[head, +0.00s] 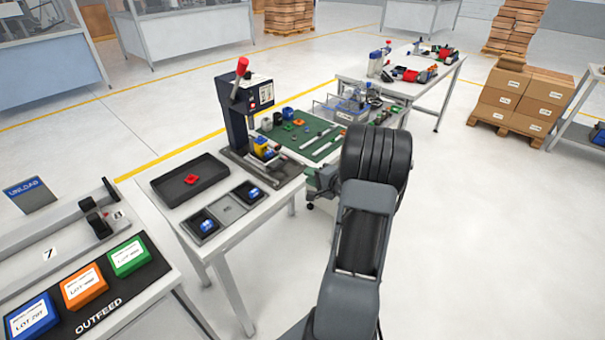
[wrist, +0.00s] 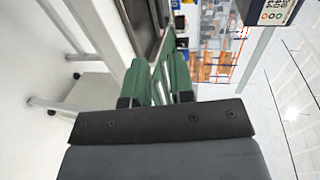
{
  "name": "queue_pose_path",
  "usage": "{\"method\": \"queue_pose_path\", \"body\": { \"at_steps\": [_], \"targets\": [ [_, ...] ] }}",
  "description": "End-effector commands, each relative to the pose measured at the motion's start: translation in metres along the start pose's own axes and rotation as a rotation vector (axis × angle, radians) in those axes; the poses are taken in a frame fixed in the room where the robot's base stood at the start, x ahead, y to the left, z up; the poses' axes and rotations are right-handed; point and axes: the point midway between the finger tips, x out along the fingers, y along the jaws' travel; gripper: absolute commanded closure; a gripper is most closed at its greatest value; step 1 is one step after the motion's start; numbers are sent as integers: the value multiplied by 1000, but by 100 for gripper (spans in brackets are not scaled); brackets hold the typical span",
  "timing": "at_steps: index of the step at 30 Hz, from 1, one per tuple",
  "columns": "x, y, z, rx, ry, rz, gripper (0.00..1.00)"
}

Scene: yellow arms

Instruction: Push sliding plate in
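A dark press (head: 243,105) with a red-knobbed lever (head: 239,72) stands on the white table. Its dark base plate (head: 283,175) extends toward the table's near edge. A small yellow block with blue and white parts (head: 264,146) sits under the press head. I cannot clearly tell the sliding plate from the base at this size. My gripper (head: 316,187) is at the table's near edge, to the right of the press base, partly hidden by my arm. In the wrist view its green fingers (wrist: 157,75) are apart, with a narrow gap and nothing clearly held.
Left of the press are a black tray (head: 165,188) with a red part and a compartment tray (head: 228,208) with blue parts. A green mat (head: 300,137) with loose parts and a clear bin (head: 340,107) lie behind my gripper. Open floor is in front.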

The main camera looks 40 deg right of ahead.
Motion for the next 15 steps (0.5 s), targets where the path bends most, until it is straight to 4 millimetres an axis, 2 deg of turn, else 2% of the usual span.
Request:
{"method": "queue_pose_path", "body": {
  "at_steps": [4,13,15],
  "targets": [
    [-8,0,0,1,1,0,77],
    [-9,0,0,1,0,0,77],
    [-9,0,0,-3,2,1,83]
  ]
}}
